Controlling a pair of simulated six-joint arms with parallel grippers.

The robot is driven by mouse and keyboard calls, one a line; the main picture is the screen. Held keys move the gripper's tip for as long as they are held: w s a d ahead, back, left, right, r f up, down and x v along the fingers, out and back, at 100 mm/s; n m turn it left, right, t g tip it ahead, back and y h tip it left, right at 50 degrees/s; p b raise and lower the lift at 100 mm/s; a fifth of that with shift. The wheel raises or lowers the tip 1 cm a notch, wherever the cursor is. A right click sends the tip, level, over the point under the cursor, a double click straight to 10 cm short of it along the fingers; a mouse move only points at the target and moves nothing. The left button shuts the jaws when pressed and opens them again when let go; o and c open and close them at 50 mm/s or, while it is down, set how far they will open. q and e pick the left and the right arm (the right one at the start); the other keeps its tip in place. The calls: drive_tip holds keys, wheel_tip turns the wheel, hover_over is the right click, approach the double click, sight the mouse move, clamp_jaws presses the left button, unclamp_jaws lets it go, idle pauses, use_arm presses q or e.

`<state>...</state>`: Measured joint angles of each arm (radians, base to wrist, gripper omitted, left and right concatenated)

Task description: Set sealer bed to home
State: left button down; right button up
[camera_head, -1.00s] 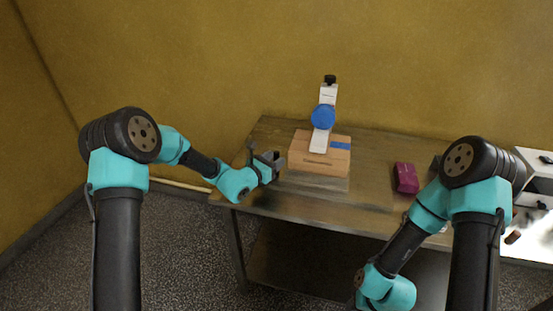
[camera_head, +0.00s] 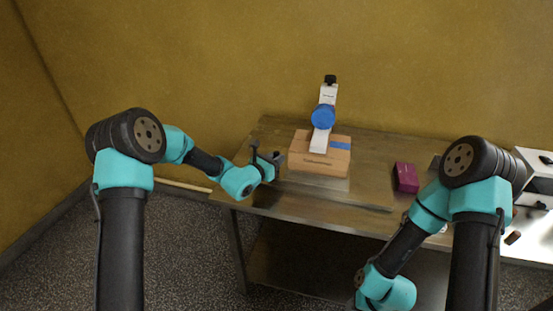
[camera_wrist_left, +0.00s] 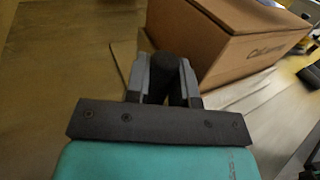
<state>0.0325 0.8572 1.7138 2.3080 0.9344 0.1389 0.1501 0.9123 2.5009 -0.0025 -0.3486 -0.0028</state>
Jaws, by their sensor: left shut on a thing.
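A sealer on the table has a white upright arm (camera_head: 328,96) with a blue round part (camera_head: 323,117). A brown carton (camera_head: 318,162) sits under that arm on a flat grey metal bed (camera_head: 318,183). My left gripper (camera_head: 266,158) is just left of the carton. In the left wrist view the jaws (camera_wrist_left: 165,85) are shut on a dark rounded handle (camera_wrist_left: 166,66), close beside the carton (camera_wrist_left: 240,35). The jaws hide the handle's lower part. My right gripper is out of view; only its arm shows at the lower right.
The metal table (camera_head: 270,202) has free room in front of the carton. A magenta box (camera_head: 406,178) lies to the right of the sealer. A white machine (camera_head: 538,170) stands at the far right. The yellow wall is close behind.

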use_arm(q)
drive_tip(key=shift+a, duration=0.15)
drive_tip(key=w+a, duration=0.1)
drive_tip(key=a, duration=0.4)
drive_tip(key=w+a, duration=0.1)
drive_tip(key=a, duration=0.4)
drive_tip(key=w+a, duration=0.1)
drive_tip(key=a, duration=0.5)
drive_tip(key=shift+a, duration=0.1)
drive_tip(key=c, duration=1.2)
unclamp_jaws()
drive_tip(key=shift+a, duration=0.2)
drive_tip(key=shift+o, duration=1.1)
drive_tip(key=shift+d, duration=0.1)
drive_tip(key=v, duration=1.7)
drive_tip(key=shift+s, duration=0.15)
